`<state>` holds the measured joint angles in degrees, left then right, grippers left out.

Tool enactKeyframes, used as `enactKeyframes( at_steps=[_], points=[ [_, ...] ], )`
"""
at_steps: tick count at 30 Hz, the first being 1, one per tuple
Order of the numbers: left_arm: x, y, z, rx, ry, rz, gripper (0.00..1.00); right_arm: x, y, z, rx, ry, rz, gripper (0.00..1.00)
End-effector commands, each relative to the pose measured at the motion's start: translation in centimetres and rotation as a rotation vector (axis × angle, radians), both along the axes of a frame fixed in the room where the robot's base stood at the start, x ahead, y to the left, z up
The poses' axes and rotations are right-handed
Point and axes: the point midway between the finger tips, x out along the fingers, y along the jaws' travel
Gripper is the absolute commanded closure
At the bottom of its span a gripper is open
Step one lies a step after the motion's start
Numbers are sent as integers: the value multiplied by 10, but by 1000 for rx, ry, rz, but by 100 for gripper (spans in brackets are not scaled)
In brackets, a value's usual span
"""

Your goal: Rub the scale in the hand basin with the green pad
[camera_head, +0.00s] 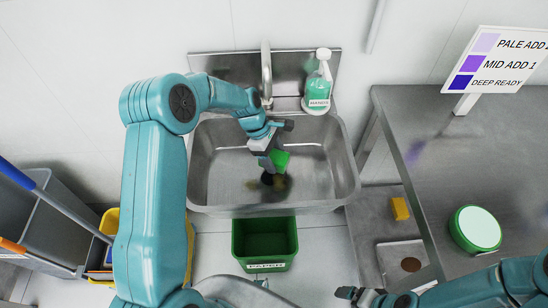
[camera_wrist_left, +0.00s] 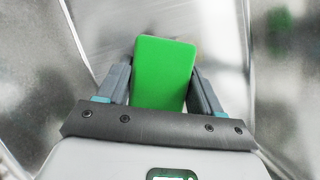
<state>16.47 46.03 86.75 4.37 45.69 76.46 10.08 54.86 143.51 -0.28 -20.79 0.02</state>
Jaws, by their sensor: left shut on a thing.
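The hand basin (camera_head: 320,180) is a steel sink on the back wall with a tap (camera_head: 266,72) at its rear. My left gripper (camera_head: 274,157) reaches down into the basin and is shut on the green pad (camera_head: 281,159). The left wrist view shows the pad (camera_wrist_left: 164,72) between the two dark fingers, with steel walls around it. A brownish stain (camera_head: 280,184), apparently the scale, shows on the basin floor just below the gripper, beside a dark round spot, probably the drain. Whether the pad touches the floor I cannot tell. My right gripper (camera_head: 347,293) is low at the right, its jaws unclear.
A soap bottle (camera_head: 318,85) stands at the basin's back right corner. A green paper bin (camera_head: 265,245) is below the basin. A steel table (camera_head: 470,150) with a sign (camera_head: 495,60) and a green-rimmed tub (camera_head: 476,229) is at right. A yellow block (camera_head: 400,208) lies on a lower shelf.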

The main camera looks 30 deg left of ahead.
Motion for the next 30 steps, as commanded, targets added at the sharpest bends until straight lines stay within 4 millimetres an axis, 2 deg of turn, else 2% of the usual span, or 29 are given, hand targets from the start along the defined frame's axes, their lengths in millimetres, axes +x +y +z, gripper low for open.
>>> enactKeyframes(
  at_steps=[1, 5, 16, 25, 30],
  points=[
    [0, 0, 10, 0, 0, -1, 64, 0, 0, 8, 0, 0, 0, 0],
    [0, 0, 22, 0, 0, -1, 64, 0, 0, 17, 0, 0, 0, 0],
    [0, 0, 24, 0, 0, 0, 64, 0, 0, 17, 0, 0, 0, 0],
    [0, 0, 52, 0, -1, -1, 64, 0, 0, 39, 0, 0, 0, 0],
    [0, 0, 52, 0, 0, 0, 64, 0, 0, 38, 0, 0, 0, 0]
  ],
)
